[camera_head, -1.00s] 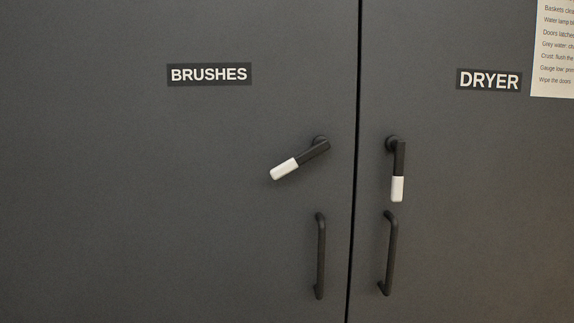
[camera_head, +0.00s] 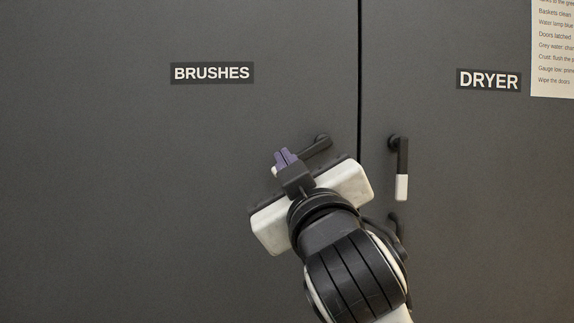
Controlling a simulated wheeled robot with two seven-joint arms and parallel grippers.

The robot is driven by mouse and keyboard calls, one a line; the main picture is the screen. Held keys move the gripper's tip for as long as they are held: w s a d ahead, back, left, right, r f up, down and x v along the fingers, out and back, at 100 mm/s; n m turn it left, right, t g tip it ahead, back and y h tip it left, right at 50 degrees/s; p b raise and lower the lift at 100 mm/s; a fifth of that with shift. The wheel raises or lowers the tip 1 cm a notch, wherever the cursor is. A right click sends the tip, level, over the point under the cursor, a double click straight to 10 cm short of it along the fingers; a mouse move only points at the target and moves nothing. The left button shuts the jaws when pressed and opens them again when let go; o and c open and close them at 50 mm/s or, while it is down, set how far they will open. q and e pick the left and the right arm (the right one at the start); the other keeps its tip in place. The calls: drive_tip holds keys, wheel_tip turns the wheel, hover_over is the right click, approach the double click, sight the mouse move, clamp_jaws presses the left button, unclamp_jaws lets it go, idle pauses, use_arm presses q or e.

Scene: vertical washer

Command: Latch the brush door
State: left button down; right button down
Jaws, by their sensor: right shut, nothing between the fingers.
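The brush door (camera_head: 100,180) is the dark grey panel on the left, marked by the BRUSHES label (camera_head: 212,73). Its latch lever (camera_head: 317,146) has a round pivot at the upper right and slants down to the left. The lever's white tip is mostly hidden behind my right gripper (camera_head: 285,159). The gripper's purple fingertips are together, with nothing seen between them, and overlap the lever's tip end. I cannot tell whether they touch it. The brush door's pull handle is hidden behind my right arm. My left gripper does not show.
The dryer door (camera_head: 500,220) is to the right of a narrow vertical seam, under the DRYER label (camera_head: 489,79). Its latch lever (camera_head: 402,160) hangs straight down. Its pull handle (camera_head: 394,221) is mostly covered by my arm. A printed sheet (camera_head: 553,50) is at the upper right.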

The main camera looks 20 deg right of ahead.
sight(303, 155)
drive_tip(key=shift+s+r, duration=0.15)
drive_tip(key=shift+r, duration=0.15)
drive_tip(key=w+d+p, duration=0.2)
drive_tip(key=w+d, duration=0.1)
drive_tip(key=w, duration=0.6)
drive_tip(key=shift+f+p, duration=0.35)
drive_tip(key=shift+d, duration=0.1)
